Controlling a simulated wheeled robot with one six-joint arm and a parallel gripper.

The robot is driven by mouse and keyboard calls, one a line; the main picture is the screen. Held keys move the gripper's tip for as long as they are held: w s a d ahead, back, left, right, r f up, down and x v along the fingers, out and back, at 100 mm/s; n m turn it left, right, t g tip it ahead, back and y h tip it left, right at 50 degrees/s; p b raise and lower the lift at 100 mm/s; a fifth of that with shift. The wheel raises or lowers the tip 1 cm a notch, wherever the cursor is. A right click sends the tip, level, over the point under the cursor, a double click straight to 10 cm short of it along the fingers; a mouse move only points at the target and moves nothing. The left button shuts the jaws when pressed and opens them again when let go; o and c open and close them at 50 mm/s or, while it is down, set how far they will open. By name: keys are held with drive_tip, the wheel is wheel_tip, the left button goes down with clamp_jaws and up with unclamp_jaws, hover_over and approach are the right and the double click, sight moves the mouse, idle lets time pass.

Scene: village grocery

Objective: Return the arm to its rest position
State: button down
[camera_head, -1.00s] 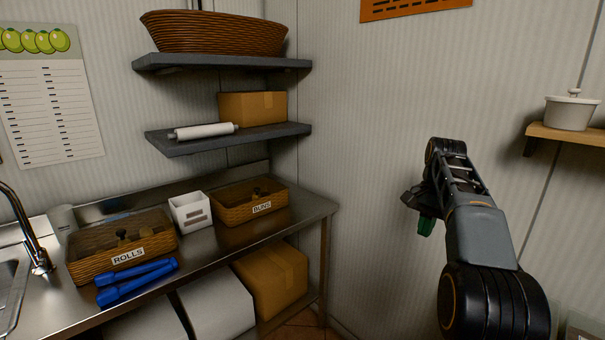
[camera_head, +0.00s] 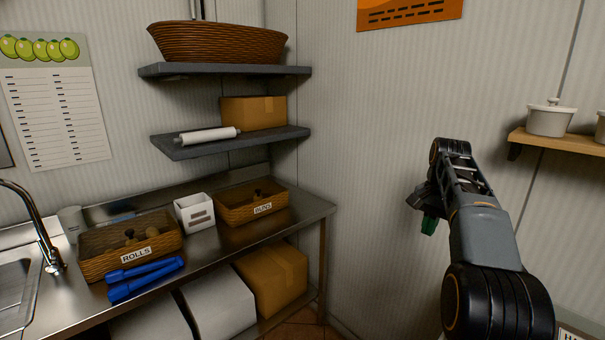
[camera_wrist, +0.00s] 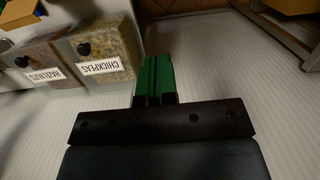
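My arm stretches up from the lower right of the head view, bent at the wrist. My gripper (camera_head: 430,224) hangs from its end with green fingertips, in front of the bare corrugated wall. In the wrist view the two green fingers of my gripper (camera_wrist: 156,80) lie side by side with only a thin dark line between them. The gripper is shut and nothing shows in it.
A steel counter (camera_head: 235,238) at left carries a rolls basket (camera_head: 105,267), blue tongs (camera_head: 145,279) and a buns basket (camera_head: 238,213). A wooden shelf (camera_head: 560,142) is at right. The wrist view shows blurred chickpeas (camera_wrist: 112,48) and hazelnuts (camera_wrist: 38,60) containers.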

drive_tip(key=s+a+f+n+p, duration=0.1)
drive_tip(key=s+a+f+n, duration=0.2)
drive_tip(key=f, duration=0.5)
drive_tip(key=s+a+n+t+p, duration=0.2)
drive_tip(key=s+a, duration=0.3)
drive_tip(key=s, duration=0.5)
drive_tip(key=s+a+n+t+p, duration=0.2)
drive_tip(key=s+a, duration=0.4)
drive_tip(key=s, duration=0.4)
drive_tip(key=shift+a+f+n+h+p, duration=0.15)
drive_tip(key=shift+f+n+h+p, duration=0.2)
drive_tip(key=shift+n+p, duration=0.6)
drive_tip(key=c, duration=1.8)
unclamp_jaws()
drive_tip(key=shift+n, duration=0.25)
